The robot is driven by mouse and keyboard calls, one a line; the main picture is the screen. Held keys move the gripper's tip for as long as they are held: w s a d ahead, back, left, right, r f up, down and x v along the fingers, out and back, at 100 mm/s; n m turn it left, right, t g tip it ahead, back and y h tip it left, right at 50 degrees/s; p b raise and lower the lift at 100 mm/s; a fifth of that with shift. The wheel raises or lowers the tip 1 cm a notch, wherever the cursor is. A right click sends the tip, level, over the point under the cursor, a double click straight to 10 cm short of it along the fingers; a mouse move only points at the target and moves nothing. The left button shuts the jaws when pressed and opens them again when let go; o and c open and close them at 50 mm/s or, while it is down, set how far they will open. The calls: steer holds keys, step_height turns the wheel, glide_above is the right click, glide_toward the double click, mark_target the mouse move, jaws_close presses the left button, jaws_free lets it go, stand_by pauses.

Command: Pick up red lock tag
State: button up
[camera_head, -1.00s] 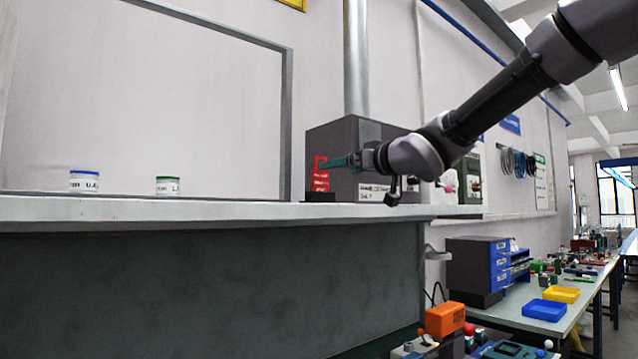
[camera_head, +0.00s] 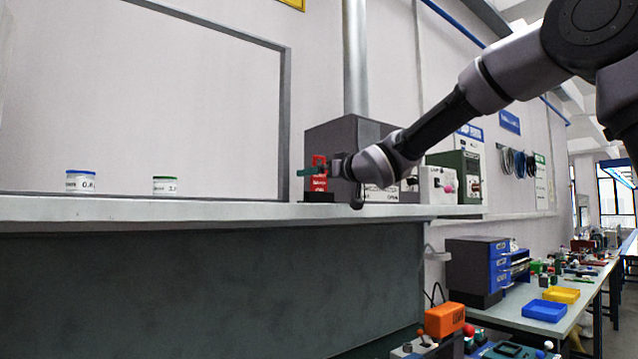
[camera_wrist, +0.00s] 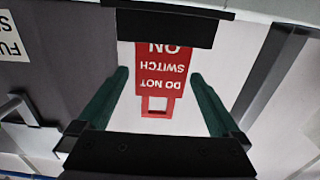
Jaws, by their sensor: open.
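The red lock tag (camera_head: 319,176) stands upright in a black base (camera_head: 319,196) on the shelf, in front of a dark grey box. In the wrist view the tag (camera_wrist: 160,75) appears upside down, with white letters reading "DO NOT SWITCH ON" and a rectangular loop at its free end. My gripper (camera_head: 306,171) is at the tag, its green fingers overlapping it in the head view. In the wrist view the open green fingers (camera_wrist: 158,98) lie one on each side of the tag, with gaps between, and nothing is held.
The dark grey box (camera_head: 345,135) stands right behind the tag. A blue-lidded jar (camera_head: 81,183) and a green-lidded jar (camera_head: 165,186) stand far left on the shelf (camera_head: 230,209). The shelf between them and the tag is clear.

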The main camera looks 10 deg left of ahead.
steer(key=c, duration=1.4)
steer(key=shift+r, duration=0.1)
